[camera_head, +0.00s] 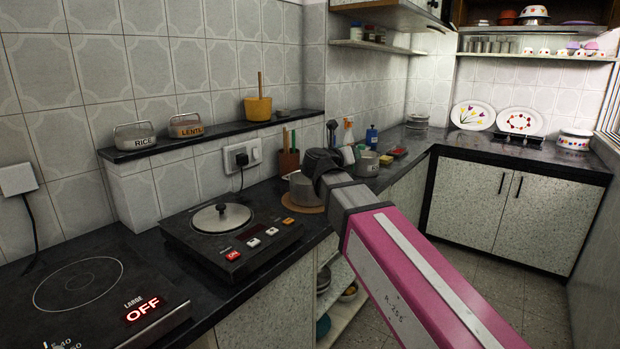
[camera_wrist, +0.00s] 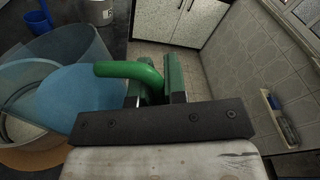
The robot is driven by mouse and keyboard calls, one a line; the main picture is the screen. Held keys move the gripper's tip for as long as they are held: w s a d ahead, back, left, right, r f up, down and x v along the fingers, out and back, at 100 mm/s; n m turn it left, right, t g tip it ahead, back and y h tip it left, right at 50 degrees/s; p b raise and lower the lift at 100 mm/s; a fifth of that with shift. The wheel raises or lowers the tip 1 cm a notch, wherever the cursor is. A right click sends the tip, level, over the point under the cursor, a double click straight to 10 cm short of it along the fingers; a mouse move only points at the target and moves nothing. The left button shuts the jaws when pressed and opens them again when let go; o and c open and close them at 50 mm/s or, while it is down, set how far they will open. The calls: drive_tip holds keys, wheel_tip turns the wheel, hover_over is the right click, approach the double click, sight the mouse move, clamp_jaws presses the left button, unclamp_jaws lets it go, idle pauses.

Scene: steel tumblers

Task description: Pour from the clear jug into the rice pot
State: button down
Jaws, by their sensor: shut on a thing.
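In the wrist view my gripper (camera_wrist: 155,92) is shut on the green handle (camera_wrist: 128,70) of the clear jug (camera_wrist: 52,58). Blue liquid (camera_wrist: 88,98) shows in the jug, and the jug looks tilted. In the head view my dark gripper (camera_head: 322,162) is over the counter, just above a steel pot (camera_head: 301,189) on a round tan board (camera_head: 304,208); the jug is hidden or cannot be made out there. The pot and board (camera_wrist: 38,157) show partly behind the jug in the wrist view. I cannot read a label on this pot.
A hot plate (camera_head: 245,240) with a round metal lid (camera_head: 221,217) stands left of the pot. A cooktop (camera_head: 80,290) reading OFF is at the front left. RICE (camera_head: 134,135) and LENTIL (camera_head: 186,125) tins sit on the ledge. Bottles and a steel mug (camera_head: 367,163) stand behind.

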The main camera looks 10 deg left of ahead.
sight(338, 147)
drive_tip(key=shift+w+a+r+n, duration=0.6)
drive_tip(key=shift+a+r+n, duration=0.1)
drive_tip(key=shift+r+n, duration=0.1)
drive_tip(key=shift+w+a+r+n+g, duration=0.25)
drive_tip(key=shift+w+a+n+g, duration=0.05)
drive_tip(key=shift+a, duration=0.05)
drive_tip(key=shift+w+a+f+n, duration=0.35)
drive_tip(key=shift+a+f+n, duration=0.1)
drive_tip(key=shift+n, duration=0.15)
idle(0.3)
drive_tip(key=shift+w+a, duration=0.1)
drive_tip(key=shift+w+a+r+n+g+h, duration=0.15)
drive_tip(key=shift+w+a+n+g+h, duration=0.2)
drive_tip(key=shift+n, duration=0.55)
idle(1.0)
drive_tip(key=shift+w+a+f+n+g, duration=0.25)
drive_tip(key=shift+w+a+f+n, duration=0.15)
drive_tip(key=shift+a+f+n, duration=0.25)
idle(1.5)
drive_tip(key=shift+w+a+r+n, duration=0.4)
drive_tip(key=shift+r+n, duration=0.15)
idle(1.2)
